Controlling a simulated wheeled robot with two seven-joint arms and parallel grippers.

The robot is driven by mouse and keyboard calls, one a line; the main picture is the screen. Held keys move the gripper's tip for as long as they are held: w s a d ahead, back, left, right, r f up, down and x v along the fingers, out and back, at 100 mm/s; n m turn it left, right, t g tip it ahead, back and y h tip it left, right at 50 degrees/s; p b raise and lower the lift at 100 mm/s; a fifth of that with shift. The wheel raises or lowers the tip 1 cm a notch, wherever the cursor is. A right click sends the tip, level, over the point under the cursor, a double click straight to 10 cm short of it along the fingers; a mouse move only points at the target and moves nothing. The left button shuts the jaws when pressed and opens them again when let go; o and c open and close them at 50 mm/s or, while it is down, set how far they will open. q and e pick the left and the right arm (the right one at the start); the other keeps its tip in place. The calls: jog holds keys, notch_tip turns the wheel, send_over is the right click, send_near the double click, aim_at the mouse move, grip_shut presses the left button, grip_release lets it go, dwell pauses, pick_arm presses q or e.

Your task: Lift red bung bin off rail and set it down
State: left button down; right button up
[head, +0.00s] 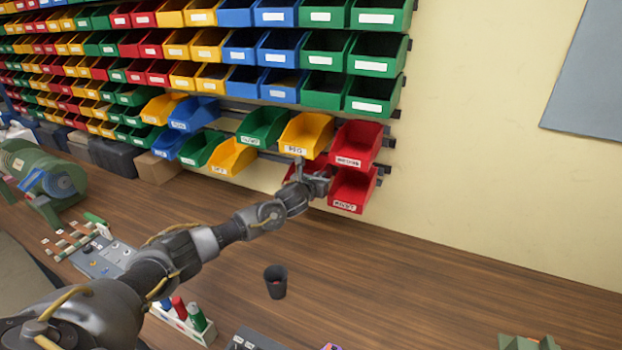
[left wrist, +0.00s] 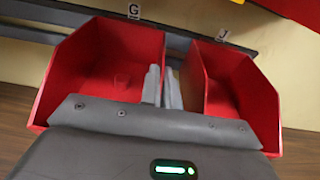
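Two red bins sit side by side on the lowest rail. The right one (head: 353,188) has a label that seems to read RIVET. The left one (head: 316,164) is largely hidden by my left gripper (head: 305,172), and its label is not readable. In the left wrist view the left bin (left wrist: 85,75) holds a small red piece, and the right bin (left wrist: 240,85) looks empty. My left gripper's fingers (left wrist: 162,88) are close together at the left bin's right wall, near the gap between the bins. I cannot tell whether they grip that wall. My right gripper is not in view.
Another red bin (head: 358,143) and a yellow bin (head: 305,134) hang just above. Many coloured bins fill the wall racks. A dark cup (head: 275,281) stands on the wooden bench (head: 400,275). The bench right of the cup is largely clear.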

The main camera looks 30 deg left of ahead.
pick_arm(q)
jog(key=shift+r, duration=0.2)
jog(key=shift+r+p, duration=0.75)
jog(key=shift+r, duration=0.25)
jog(key=shift+s+r+p, duration=0.1)
jog(key=shift+s+p, duration=0.25)
jog(key=shift+s, duration=0.1)
jog(key=shift+s+d+p, duration=0.15)
jog(key=shift+s+p, duration=0.9)
jog(key=shift+s, duration=1.15)
jog(key=shift+s+d+p, duration=0.15)
jog(key=shift+s+p, duration=0.45)
jog(key=shift+s, duration=1.8)
